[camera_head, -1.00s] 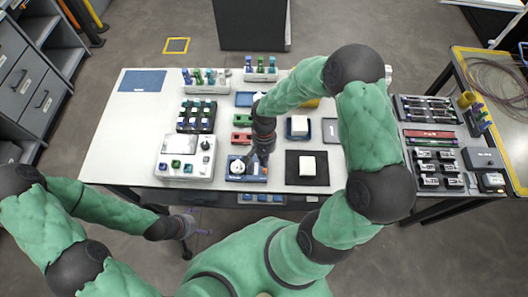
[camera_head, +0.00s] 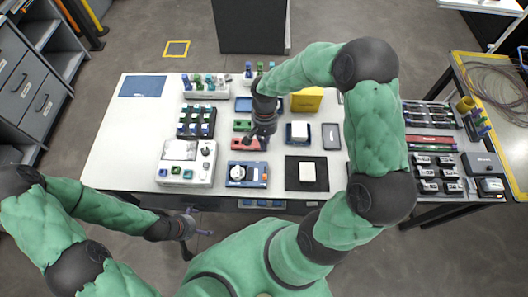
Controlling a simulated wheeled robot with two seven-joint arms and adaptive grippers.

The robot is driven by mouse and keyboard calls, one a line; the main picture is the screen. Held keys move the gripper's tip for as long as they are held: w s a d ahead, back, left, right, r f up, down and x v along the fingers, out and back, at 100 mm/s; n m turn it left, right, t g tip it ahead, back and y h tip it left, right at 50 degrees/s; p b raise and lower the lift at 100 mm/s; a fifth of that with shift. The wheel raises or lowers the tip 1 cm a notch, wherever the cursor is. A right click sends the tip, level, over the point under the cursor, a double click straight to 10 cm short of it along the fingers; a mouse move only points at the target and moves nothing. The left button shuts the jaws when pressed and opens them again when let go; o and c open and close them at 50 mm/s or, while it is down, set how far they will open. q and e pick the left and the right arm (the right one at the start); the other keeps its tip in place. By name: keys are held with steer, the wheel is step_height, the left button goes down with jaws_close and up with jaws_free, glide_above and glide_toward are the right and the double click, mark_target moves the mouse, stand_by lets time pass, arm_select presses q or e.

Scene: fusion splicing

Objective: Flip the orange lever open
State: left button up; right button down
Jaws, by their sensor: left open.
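I cannot make out an orange lever for certain at this size. A blue device with a white round part (camera_head: 248,174) lies near the table's front edge. A red block (camera_head: 246,144) lies behind it, with a small green block (camera_head: 242,126) further back. My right gripper (camera_head: 261,138) points down at the right end of the red block and partly hides it. I cannot tell whether its fingers are apart or touch the block. My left gripper (camera_head: 203,224) is open and empty, in front of the table edge.
A white instrument (camera_head: 187,164) stands left of the blue device, with a black rack of vials (camera_head: 196,119) behind. A black mat (camera_head: 290,183) with a white block lies to the right. A yellow box (camera_head: 307,99) stands at the back.

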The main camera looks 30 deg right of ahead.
steer(key=v, duration=0.3)
steer(key=shift+w+d+f, duration=0.1)
steer(key=shift+w, duration=0.05)
stand_by(0.6)
